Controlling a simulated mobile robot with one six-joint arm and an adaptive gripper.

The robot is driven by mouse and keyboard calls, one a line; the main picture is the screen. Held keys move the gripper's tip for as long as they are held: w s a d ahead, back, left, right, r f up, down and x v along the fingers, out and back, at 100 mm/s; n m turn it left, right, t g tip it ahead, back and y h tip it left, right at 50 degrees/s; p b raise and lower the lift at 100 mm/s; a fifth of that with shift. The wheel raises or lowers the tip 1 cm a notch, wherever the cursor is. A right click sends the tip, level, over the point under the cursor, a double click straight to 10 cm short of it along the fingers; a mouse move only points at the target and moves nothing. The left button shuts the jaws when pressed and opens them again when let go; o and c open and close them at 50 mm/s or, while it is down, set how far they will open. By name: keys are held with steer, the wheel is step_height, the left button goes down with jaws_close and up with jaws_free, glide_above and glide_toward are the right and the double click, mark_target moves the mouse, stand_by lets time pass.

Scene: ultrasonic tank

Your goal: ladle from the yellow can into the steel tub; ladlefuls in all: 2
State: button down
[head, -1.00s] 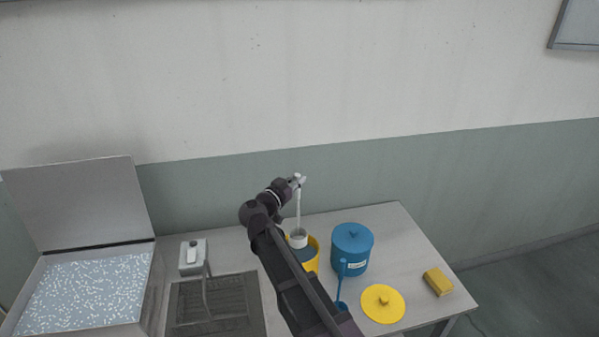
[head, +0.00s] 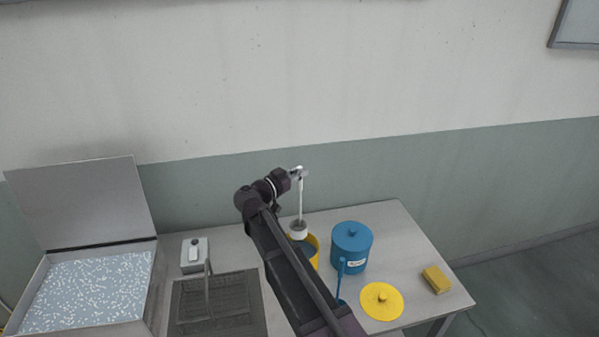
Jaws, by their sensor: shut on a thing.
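My gripper (head: 296,172) is shut on the top of a white ladle (head: 301,200), which hangs down with its cup (head: 298,230) at the bottom. The cup is at the mouth of the yellow can (head: 315,257), over its left part. The can is open and holds a dark bluish liquid (head: 306,247); my arm hides its left side. The steel tub (head: 148,300) stands at the far left with its lid (head: 80,203) raised. It holds a pale, speckled liquid (head: 85,290).
A blue lidded can (head: 351,248) stands right of the yellow can, with a blue ladle (head: 340,280) in front. A yellow lid (head: 382,301) and a yellow sponge (head: 436,280) lie at right. A wire basket (head: 215,303) and a small grey box (head: 194,254) are between tub and arm.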

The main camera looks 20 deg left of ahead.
mark_target(299, 219)
steer(key=shift+f, duration=0.1)
step_height(299, 219, down, 18)
steer(key=b, duration=1.8)
steer(key=shift+f+b, duration=0.25)
steer(key=shift+b, duration=0.1)
steer(key=shift+r, duration=0.1)
stand_by(1.1)
step_height(299, 219, up, 17)
steer(key=p, duration=1.7)
steer(key=shift+r+p, duration=0.2)
steer(key=shift+p, duration=0.1)
stand_by(0.5)
steer(key=shift+f+b, duration=0.35)
